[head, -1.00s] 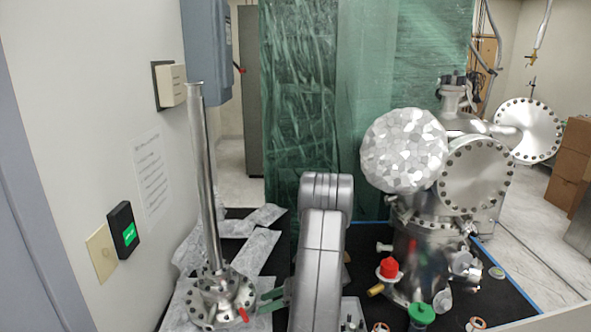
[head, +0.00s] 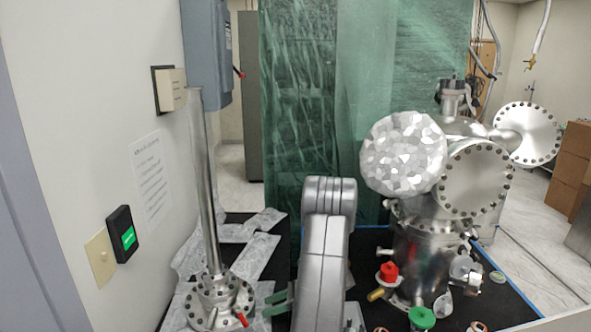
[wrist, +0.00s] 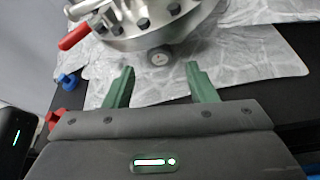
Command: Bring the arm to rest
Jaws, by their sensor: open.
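My gripper (wrist: 160,85) shows in the wrist view with its two green fingers spread apart and nothing between them. In the head view my gripper (head: 279,303) shows only as green fingertips at the left of my grey arm. Ahead of the fingers in the wrist view is a bolted metal flange (wrist: 150,25) with a red handle (wrist: 76,33); it looks apart from the fingers. In the head view this flange (head: 217,303) carries a tall upright metal tube (head: 207,190), left of my gripper.
Crumpled foil sheets (head: 245,258) lie on the black table (head: 368,245). A steel vacuum chamber (head: 420,255) with a foil-covered ball (head: 403,153) stands on the right. Red (head: 388,272) and green (head: 422,317) capped parts are near its base. A wall (head: 120,80) borders the left.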

